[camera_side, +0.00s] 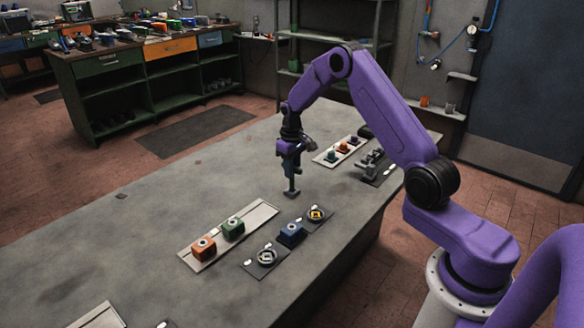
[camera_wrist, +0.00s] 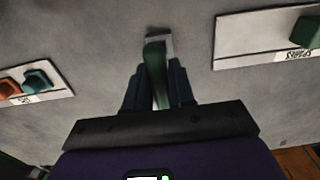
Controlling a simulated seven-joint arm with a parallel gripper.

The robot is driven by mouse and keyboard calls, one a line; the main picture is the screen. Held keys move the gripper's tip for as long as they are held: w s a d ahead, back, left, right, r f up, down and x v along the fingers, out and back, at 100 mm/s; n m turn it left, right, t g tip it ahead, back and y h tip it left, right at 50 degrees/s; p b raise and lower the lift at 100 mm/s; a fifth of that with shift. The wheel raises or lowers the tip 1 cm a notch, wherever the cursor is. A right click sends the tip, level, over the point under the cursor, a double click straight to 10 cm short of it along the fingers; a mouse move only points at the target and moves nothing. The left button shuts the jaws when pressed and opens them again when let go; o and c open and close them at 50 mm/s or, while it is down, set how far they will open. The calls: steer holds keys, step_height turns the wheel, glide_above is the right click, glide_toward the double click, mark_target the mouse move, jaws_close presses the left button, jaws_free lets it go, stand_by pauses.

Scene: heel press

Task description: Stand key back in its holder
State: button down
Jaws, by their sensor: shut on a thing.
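My gripper (camera_side: 291,166) points down over the bare middle of the bench. It is shut on the key (camera_side: 291,184), a green upright shaft with a flat grey piece at its lower end. In the wrist view the green key (camera_wrist: 155,76) sits between the two dark fingers (camera_wrist: 158,88), with its grey end beyond the fingertips. I cannot tell whether that end touches the bench. A blue block (camera_side: 291,234) with a round top feature stands nearer the camera, between two small dark plates. Which block is the key's holder is not clear.
A pale plate (camera_side: 262,215) carries an orange block (camera_side: 203,249) and a green block (camera_side: 233,228). A round fitting (camera_side: 267,257) and a yellow-marked one (camera_side: 316,214) flank the blue block. Another plate (camera_side: 322,158) with small blocks lies behind my gripper. The bench's left side is mostly clear.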

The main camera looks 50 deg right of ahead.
steer(key=shift+f, duration=0.4)
stand_by(0.3)
steer(key=c, duration=0.9)
jaws_free()
step_height(320, 180, up, 18)
steer(key=shift+f, duration=0.25)
